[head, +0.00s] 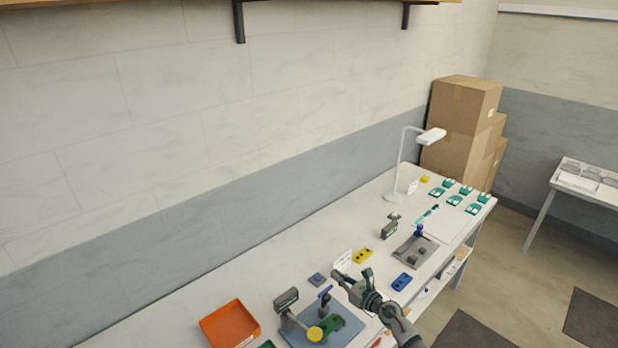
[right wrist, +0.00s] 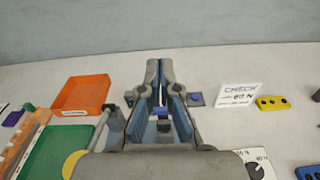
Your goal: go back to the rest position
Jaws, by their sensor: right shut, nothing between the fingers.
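My right gripper (head: 352,278) is over the front part of the white workbench, its arm coming in from the lower right. In the right wrist view its fingers (right wrist: 160,66) point toward the wall, shut with nothing between them. The press (head: 322,302) with a blue-topped lever and a yellow round knob stands on a blue-grey base plate (head: 350,326), just left of the gripper. The gripper looks apart from it. My left gripper does not show.
An orange tray (head: 229,324) lies left of the press. A white sign reading CHECK (right wrist: 238,94) stands near a yellow block (head: 362,255). A blue block (head: 402,281), a second fixture (head: 416,250) and a lamp (head: 398,170) stand to the right. Boxes (head: 462,125) are stacked beyond.

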